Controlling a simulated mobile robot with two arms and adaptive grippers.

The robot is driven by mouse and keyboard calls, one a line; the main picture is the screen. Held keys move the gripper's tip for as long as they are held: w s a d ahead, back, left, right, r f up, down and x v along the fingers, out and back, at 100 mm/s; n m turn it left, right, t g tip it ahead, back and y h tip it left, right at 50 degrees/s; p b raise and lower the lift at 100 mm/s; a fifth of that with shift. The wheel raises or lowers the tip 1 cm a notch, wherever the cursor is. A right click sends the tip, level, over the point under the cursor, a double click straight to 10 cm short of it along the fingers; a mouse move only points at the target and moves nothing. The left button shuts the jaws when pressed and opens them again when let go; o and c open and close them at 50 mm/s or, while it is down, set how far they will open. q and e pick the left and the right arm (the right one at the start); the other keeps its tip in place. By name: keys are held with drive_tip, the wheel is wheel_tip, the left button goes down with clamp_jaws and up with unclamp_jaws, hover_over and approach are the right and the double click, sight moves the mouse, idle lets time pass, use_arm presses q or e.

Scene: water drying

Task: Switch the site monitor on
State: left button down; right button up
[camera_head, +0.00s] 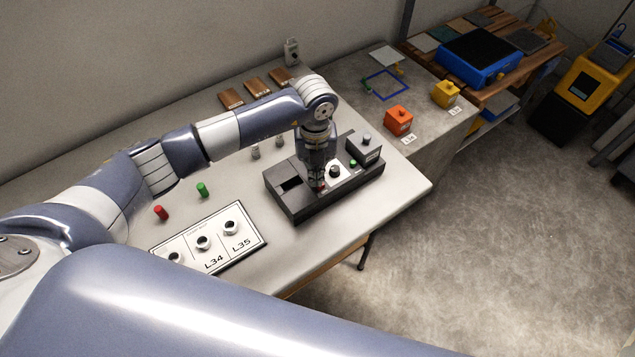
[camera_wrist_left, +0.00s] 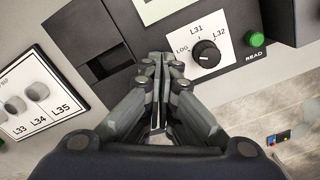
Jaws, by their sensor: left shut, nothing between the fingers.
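The site monitor, taken to be the dark grey console (camera_head: 300,206), stands near the right end of the table. In the left wrist view the console (camera_wrist_left: 225,18) has a white dial plate marked LOG, L31 and L32 around a black knob (camera_wrist_left: 205,54). A green button (camera_wrist_left: 256,39) marked READ is right of the knob. In the head view the knob (camera_head: 334,171) and green button (camera_head: 353,163) also show. My left gripper (camera_head: 320,186) points down over the console beside the dial plate. Its fingers (camera_wrist_left: 158,62) are shut and empty; contact cannot be told. My right gripper is out of view.
A white card (camera_head: 193,258) marked L34 and L35 holds small round pieces left of the console. Red (camera_head: 161,212) and green (camera_head: 202,189) cylinders stand behind it. An orange box (camera_head: 398,121) and yellow box (camera_head: 446,94) sit on the grey bench beyond.

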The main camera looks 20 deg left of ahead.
use_arm(q)
drive_tip(key=shift+r+p, duration=2.45)
drive_tip(key=shift+r, duration=1.05)
drive_tip(key=shift+s+f, duration=0.1)
